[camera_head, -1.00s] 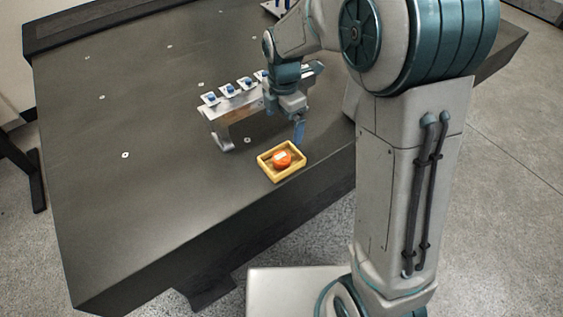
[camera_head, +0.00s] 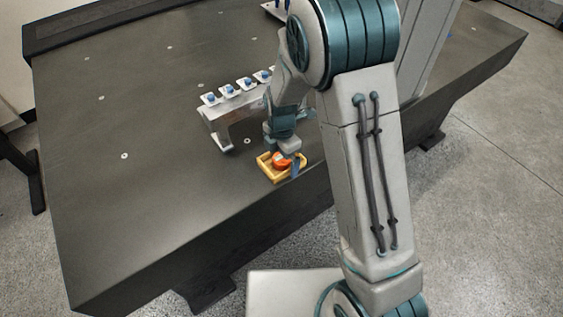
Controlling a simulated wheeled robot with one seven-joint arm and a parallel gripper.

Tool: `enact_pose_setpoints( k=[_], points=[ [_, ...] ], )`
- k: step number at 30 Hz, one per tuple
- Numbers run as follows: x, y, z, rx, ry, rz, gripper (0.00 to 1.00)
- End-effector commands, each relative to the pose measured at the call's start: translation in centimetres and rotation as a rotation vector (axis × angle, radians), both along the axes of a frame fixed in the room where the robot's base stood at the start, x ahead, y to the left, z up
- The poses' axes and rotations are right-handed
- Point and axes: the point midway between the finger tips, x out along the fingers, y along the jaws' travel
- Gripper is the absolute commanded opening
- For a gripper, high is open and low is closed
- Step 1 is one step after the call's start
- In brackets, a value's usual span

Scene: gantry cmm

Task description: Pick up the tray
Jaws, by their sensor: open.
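The tray (camera_head: 267,172) is small and yellow with raised walls. It lies on the dark table near the front edge, with an orange round object (camera_head: 281,161) with a pale mark inside it. My gripper (camera_head: 291,166) is open, with a blue finger showing at the right side of the tray. The gripper and wrist cover the tray's right and back parts. I cannot tell whether the fingers touch the tray wall.
A grey metal rack (camera_head: 222,119) with several small blue-topped pieces stands just behind the tray. The dark table (camera_head: 130,200) is clear to the left. Its front edge runs close to the tray.

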Motion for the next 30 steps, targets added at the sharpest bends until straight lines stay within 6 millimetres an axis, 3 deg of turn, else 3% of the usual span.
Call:
enact_pose_setpoints(
  k=[8, 13, 23, 30],
  points=[
    [0.0, 0.0, -0.4, 0.0, 0.0, -0.001, 1.0],
    [0.0, 0.0, -0.4, 0.0, 0.0, -0.001, 0.58],
    [0.0, 0.0, -0.3, 0.001, -0.001, -0.001, 0.58],
    [0.1, 0.0, 1.1, 0.002, -0.002, -0.001, 0.58]
  ],
)
